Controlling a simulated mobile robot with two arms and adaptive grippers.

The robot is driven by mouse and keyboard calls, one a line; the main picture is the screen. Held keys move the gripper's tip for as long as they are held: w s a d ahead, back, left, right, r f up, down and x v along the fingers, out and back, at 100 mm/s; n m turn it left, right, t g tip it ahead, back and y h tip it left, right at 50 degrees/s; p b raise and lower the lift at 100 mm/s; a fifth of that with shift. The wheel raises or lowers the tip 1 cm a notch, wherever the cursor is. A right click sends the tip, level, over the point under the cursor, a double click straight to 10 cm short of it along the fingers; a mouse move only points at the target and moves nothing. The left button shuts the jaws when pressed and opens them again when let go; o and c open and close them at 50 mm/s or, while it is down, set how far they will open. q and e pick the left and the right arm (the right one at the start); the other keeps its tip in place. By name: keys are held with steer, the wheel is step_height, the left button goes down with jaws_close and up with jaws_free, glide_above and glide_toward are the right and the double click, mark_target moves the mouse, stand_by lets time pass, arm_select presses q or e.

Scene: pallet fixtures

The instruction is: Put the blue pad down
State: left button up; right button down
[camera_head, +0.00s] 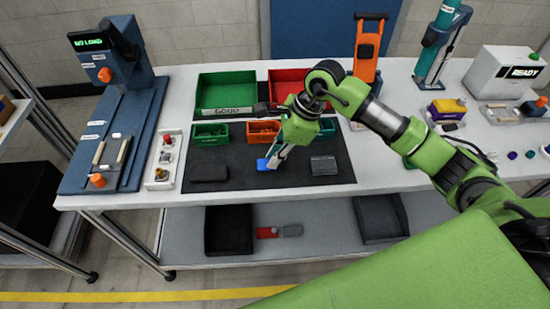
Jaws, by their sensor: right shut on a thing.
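The blue pad (262,164) is small and bright blue, in the middle of the head view. It is at or just above the dark mat (225,162) on the white table; I cannot tell whether it touches. My right gripper (274,161) reaches down from the right and is shut on the pad, hiding part of it. My left gripper is out of view.
A dark block (209,173) and a grey block (323,165) lie on the mat. Behind stand small green (210,134), orange (262,131) and teal bins, then larger green (226,92) and red bins. A blue fixture (119,115) stands left.

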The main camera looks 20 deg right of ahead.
step_height(320, 180, down, 2)
steer(key=shift+s+p, duration=0.1)
steer(key=shift+p, duration=0.45)
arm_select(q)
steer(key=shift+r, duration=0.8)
arm_select(e)
steer(key=shift+f, duration=0.15)
steer(key=shift+f+b, duration=0.2)
steer(key=shift+b, duration=0.2)
steer(key=c, duration=2)
jaws_free()
steer(key=shift+r, duration=0.1)
steer(key=shift+c, duration=0.2)
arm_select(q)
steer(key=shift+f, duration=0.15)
